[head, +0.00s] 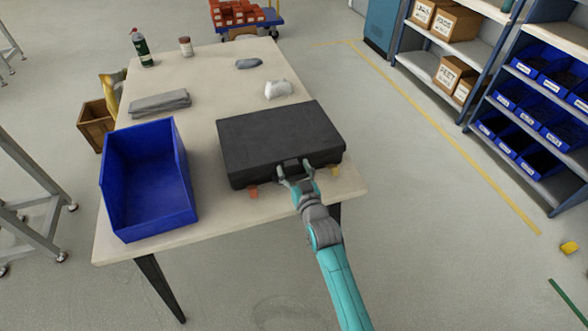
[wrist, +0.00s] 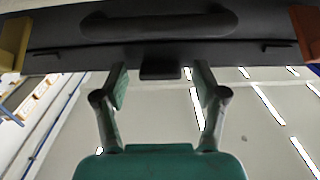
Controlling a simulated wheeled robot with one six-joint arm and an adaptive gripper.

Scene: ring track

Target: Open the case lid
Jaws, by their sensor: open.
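A black case (head: 275,138) lies closed on the table near its front right edge. My gripper (head: 295,176) is at the middle of the case's front. In the wrist view my gripper (wrist: 160,90) is open, its two fingers apart with a small dark tab (wrist: 160,73) of the case between or just beyond their tips. I cannot tell whether the fingers touch the case. Nothing is held.
An empty blue bin (head: 150,185) stands left of the case on the table (head: 205,75). Shelves (head: 530,90) stand at right beyond clear floor.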

